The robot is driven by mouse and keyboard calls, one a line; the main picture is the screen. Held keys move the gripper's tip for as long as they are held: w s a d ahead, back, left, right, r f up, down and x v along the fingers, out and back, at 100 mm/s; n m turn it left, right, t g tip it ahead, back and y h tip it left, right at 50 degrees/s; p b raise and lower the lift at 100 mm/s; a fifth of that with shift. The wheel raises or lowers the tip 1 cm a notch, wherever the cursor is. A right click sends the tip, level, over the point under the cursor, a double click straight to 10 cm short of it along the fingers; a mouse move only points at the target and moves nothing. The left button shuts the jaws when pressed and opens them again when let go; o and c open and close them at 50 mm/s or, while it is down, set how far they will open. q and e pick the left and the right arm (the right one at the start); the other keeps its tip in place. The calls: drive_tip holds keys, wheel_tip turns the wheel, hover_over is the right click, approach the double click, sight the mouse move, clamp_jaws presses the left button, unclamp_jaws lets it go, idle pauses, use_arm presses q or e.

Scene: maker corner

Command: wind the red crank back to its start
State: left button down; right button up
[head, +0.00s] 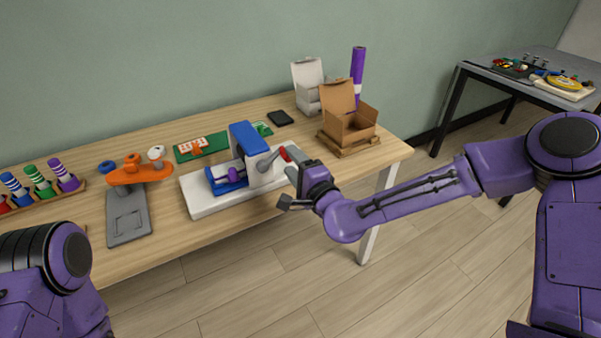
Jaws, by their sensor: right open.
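The red crank (284,153) is on the right side of a white and blue machine (249,146) that stands on a white base on the wooden table. Only part of the crank shows, just beyond my right gripper. My right gripper (288,188) is open, in front of the machine's right end and a little nearer to me than the crank. I cannot tell whether a finger touches the crank. Nothing shows between its fingers. My left gripper is out of view; only part of my left arm shows at the lower left.
An open cardboard box (349,126) and a white box (308,88) stand at the table's right end, by a purple roll (357,68). An orange and grey device (129,209) stands left of the machine. A second table (478,71) is at the far right.

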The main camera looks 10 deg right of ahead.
drive_tip(key=v, duration=0.6)
drive_tip(key=shift+s+b, duration=0.2)
drive_tip(key=shift+b, duration=0.1)
drive_tip(key=shift+a, duration=0.1)
